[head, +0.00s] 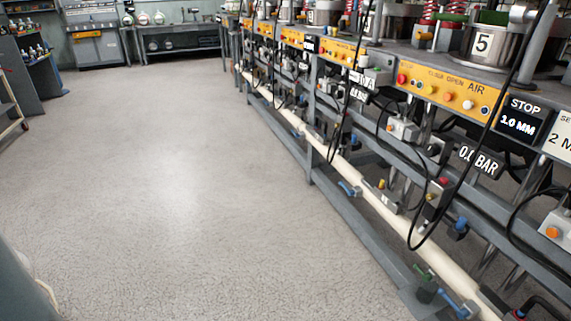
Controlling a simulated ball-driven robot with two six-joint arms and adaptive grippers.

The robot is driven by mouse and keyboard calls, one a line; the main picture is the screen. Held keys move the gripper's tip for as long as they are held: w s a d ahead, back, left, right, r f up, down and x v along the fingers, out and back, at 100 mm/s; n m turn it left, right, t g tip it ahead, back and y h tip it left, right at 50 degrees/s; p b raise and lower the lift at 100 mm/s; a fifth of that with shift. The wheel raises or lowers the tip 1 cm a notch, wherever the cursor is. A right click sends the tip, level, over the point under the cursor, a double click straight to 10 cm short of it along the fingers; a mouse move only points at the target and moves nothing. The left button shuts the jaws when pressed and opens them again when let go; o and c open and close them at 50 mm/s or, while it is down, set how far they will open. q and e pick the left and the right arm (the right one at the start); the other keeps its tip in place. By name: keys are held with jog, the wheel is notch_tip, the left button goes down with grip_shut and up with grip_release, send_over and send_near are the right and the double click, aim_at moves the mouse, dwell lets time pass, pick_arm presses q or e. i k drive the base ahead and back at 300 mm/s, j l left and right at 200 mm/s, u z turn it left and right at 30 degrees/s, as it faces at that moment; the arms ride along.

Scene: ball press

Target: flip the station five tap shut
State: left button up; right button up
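The station five drum (482,44), marked "5", stands on the bench at the upper right. Below it is a yellow panel (447,91) with coloured buttons, marked "AIR". A tap with a blue handle (460,303) sits low on the cream pipe at the bottom right, beside a green-handled fitting (424,272). Another blue-handled tap (348,188) is farther back along the pipe. I cannot tell which tap belongs to station five, nor its setting. Neither of my grippers shows.
The long press bench has a grey frame rail (356,222) along its foot. Black hoses (436,235) hang in front of it. A display (521,120) reads "STOP 1.0 MM", and a gauge reads "0.0 BAR". The floor (170,190) left of the bench is clear.

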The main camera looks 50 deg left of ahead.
aim_at(351, 194)
jog(key=j+u, duration=0.85)
jog(key=i+l, duration=0.05)
jog(key=l, duration=0.05)
